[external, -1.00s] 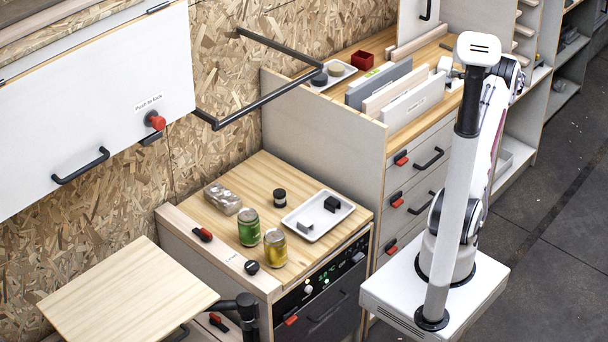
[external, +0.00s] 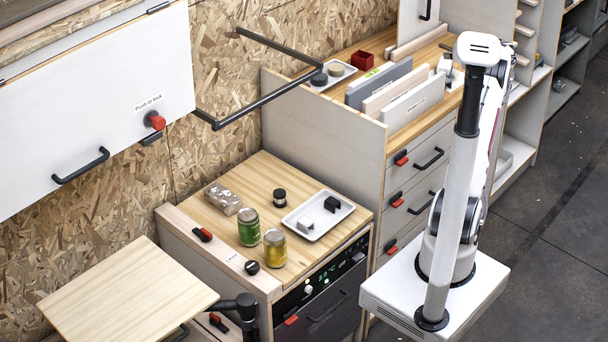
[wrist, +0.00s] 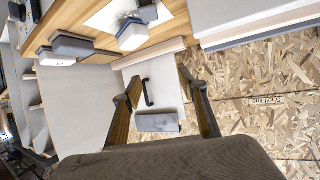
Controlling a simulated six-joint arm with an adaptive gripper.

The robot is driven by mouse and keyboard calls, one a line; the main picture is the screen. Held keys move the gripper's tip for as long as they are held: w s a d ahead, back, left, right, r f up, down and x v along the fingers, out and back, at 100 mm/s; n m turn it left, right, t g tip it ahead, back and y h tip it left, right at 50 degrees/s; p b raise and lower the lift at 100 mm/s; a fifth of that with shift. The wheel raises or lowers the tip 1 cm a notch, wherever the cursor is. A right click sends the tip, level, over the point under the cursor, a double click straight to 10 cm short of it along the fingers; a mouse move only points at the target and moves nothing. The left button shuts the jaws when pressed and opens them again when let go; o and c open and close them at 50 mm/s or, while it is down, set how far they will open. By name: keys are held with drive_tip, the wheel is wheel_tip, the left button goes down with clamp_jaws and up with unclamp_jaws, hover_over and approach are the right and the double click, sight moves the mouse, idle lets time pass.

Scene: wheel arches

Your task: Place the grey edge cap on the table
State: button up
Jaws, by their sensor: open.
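Upright panels (external: 412,98) and a red box (external: 362,60) stand on the upper counter. A bare wooden table (external: 128,290) is at lower left.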

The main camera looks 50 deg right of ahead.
drive_tip(key=shift+w, duration=1.2)
hover_over(447, 80)
drive_tip(key=s, duration=0.2)
drive_tip(key=shift+g, duration=0.3)
drive_tip(key=shift+w+a+f, duration=0.15)
drive_tip(key=shift+a+f, duration=0.05)
drive_tip(key=shift+f, duration=1.05)
drive_tip(key=shift+w+a+f, duration=0.1)
drive_tip(key=shift+a+f, duration=0.05)
drive_tip(key=shift+f, duration=1.05)
drive_tip(key=shift+f, duration=1.15)
drive_tip(key=shift+f, duration=0.1)
wheel_tip(447, 80, down, 4)
drive_tip(key=shift+f, duration=0.15)
drive_tip(key=shift+x, duration=1.55)
